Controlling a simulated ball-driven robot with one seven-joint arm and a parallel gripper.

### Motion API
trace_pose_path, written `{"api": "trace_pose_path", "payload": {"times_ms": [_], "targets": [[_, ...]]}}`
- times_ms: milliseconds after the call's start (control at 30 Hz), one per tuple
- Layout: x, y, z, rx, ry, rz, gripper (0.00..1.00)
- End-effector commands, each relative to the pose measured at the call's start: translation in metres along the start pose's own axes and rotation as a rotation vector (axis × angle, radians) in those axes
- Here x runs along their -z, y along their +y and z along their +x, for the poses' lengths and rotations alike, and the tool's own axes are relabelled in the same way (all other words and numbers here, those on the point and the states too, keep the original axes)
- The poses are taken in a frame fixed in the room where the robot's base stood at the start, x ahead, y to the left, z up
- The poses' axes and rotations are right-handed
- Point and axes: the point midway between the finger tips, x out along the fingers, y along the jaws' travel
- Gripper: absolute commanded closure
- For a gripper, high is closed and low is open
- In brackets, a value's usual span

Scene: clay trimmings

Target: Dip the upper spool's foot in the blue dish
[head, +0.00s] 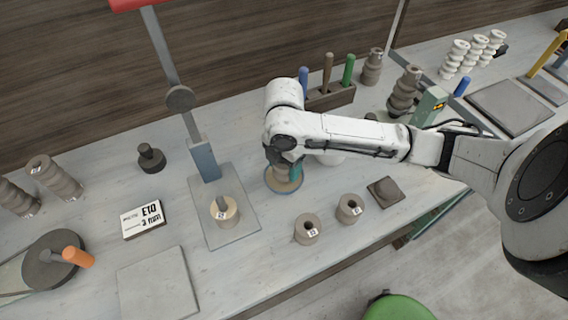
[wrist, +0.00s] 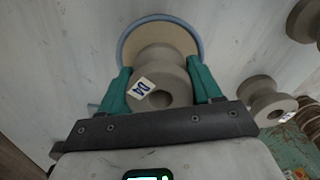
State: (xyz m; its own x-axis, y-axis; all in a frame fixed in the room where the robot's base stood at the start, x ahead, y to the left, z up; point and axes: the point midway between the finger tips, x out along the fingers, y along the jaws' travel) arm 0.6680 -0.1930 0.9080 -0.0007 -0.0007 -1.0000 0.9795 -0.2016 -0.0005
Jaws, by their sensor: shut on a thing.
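My gripper (wrist: 160,88) has its two teal fingers closed on the sides of a grey-brown clay spool (wrist: 162,62) with a white tag. In the head view my gripper (head: 287,166) points down over the blue dish (head: 270,188), and the arm hides most of the held spool. In the wrist view the blue-rimmed dish (wrist: 123,45), with a tan inside, lies behind the spool's far end. The spool's foot is inside the dish's outline, but I cannot tell whether it touches the tan surface. Two tagged spools, one (head: 307,229) and another (head: 350,208), stand right of the dish.
A dark block (head: 385,192) lies right of the spools. Bare table lies in front of the dish.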

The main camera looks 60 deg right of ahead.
Motion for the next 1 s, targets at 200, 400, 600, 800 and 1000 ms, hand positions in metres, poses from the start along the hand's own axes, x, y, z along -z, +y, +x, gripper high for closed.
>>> {"api": "trace_pose_path", "payload": {"times_ms": [200, 400, 600, 800, 1000], "targets": [[0.0, 0.0, 0.002, -0.001, 0.0, 0.0, 0.76], [0.0, 0.0, 0.004, -0.001, 0.0, 0.0, 0.76], [0.0, 0.0, 0.006, -0.001, 0.0, 0.0, 0.76], [0.0, 0.0, 0.009, -0.001, 0.0, 0.0, 0.76], [0.0, 0.0, 0.011, -0.001, 0.0, 0.0, 0.76]]}}
